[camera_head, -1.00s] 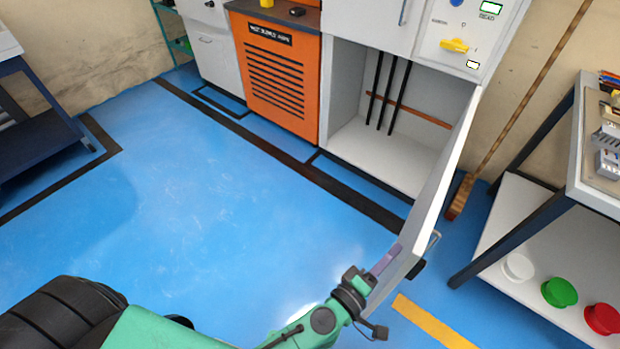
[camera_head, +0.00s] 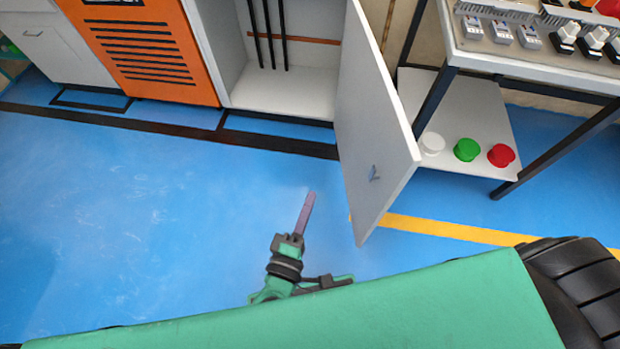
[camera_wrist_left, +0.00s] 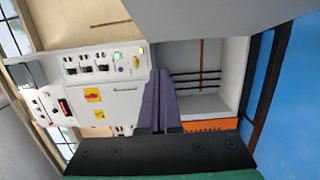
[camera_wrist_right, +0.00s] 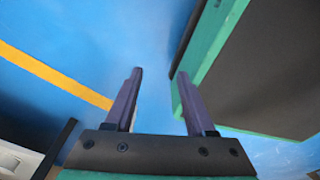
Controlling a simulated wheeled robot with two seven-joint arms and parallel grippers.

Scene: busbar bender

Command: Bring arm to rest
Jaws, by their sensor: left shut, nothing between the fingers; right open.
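My left gripper (camera_head: 306,212) shows in the head view beside the open white cabinet door (camera_head: 372,120), apart from it and to its left. In the left wrist view its purple fingers (camera_wrist_left: 160,100) are together with nothing between them, in front of the white cabinet (camera_wrist_left: 110,95). My right gripper (camera_wrist_right: 154,88) shows only in the right wrist view. Its fingers are spread apart and empty above the blue floor. A green and dark part of my own body is close to its right finger.
The open cabinet compartment (camera_head: 290,92) holds several black bars. A table (camera_head: 480,65) with small devices stands at the right. Its lower shelf carries white (camera_head: 432,144), green (camera_head: 467,150) and red (camera_head: 501,155) round pieces. The blue floor (camera_head: 130,210) at the left is clear.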

